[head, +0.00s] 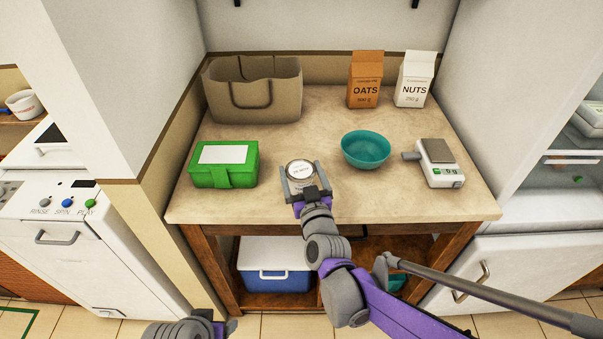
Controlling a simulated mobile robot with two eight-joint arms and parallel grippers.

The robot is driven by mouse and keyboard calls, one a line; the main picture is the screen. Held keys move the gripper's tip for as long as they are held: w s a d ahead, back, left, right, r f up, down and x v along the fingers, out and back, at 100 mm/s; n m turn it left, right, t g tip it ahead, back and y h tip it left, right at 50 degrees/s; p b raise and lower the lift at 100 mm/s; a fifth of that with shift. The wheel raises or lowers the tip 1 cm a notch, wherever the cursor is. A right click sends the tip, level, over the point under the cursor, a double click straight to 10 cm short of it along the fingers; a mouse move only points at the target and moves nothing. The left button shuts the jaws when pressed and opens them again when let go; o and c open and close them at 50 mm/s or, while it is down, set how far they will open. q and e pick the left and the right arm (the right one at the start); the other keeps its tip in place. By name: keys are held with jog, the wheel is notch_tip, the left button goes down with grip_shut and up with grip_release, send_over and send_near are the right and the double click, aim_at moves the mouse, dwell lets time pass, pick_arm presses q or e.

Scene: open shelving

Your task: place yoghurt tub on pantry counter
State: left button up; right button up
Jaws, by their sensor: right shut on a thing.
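The yoghurt tub (300,169), small and pale with a round lid, is in my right gripper (304,182). The gripper's fingers close on it from both sides. The tub is over the front middle of the beige pantry counter (290,211), between the green box and the teal bowl. I cannot tell whether its base touches the counter. My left gripper (222,328) shows only in part at the bottom edge, low in front of the counter, and its jaws are unclear.
On the counter are a green box (222,177), a teal bowl (365,150), a kitchen scale (438,162), a tan bag (250,100), an oats carton (365,80) and a nuts carton (414,79). Bare counter lies behind the tub and at the front edge. A grey bar (480,290) crosses lower right.

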jog(key=shift+f, duration=0.2)
jog(key=o, duration=1.1)
jog(key=shift+r, duration=0.2)
jog(key=shift+s+d, duration=0.1)
jog(key=shift+s, duration=0.25)
jog(key=p+v, duration=0.1)
jog(key=v, duration=1)
jog(key=s+d+f+m+g+h, duration=0.1)
jog(key=s+d+f+g+h, duration=0.1)
jog(key=s+d+f+g, duration=0.4)
jog(key=s+d+f+m+g+h, duration=0.1)
jog(key=s+d+f+g+h, duration=0.1)
jog(key=s+d+f+g, duration=0.4)
jog(key=s+d, duration=0.3)
jog(key=s, duration=0.4)
jog(key=shift+s+f+m+g, duration=0.3)
jog(key=shift+s+g, duration=0.1)
